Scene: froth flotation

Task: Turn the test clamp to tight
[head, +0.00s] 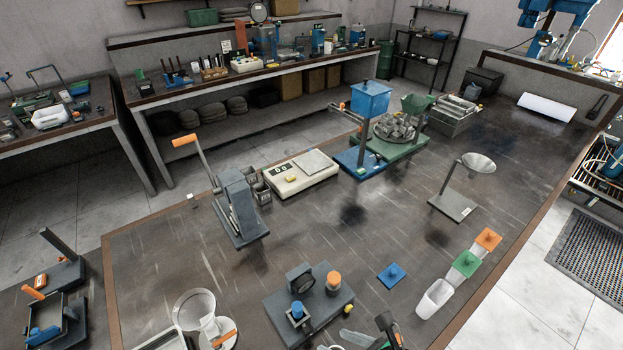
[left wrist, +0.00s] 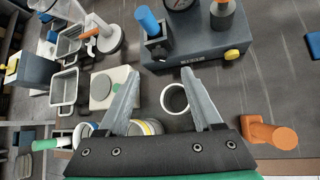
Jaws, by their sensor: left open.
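My left gripper (left wrist: 160,74) shows in the left wrist view, its two grey fingers spread apart with nothing between the tips. Ahead of it is a dark grey block unit (left wrist: 190,48) with a round gauge (left wrist: 181,4), a blue cylinder (left wrist: 148,20) on a small clamp-like holder, an orange knob (left wrist: 222,16) and a yellow button (left wrist: 232,54). This unit also shows in the head view (head: 325,309) at the bottom middle. No label marks the test clamp, so I cannot tell its setting.
A white cup (left wrist: 174,98) stands near the right finger. An orange piece (left wrist: 268,133) lies right of it. Metal trays (left wrist: 63,88) and a pale plate with a disc (left wrist: 105,86) are to the left. In the head view, the middle of the table (head: 330,235) is largely clear.

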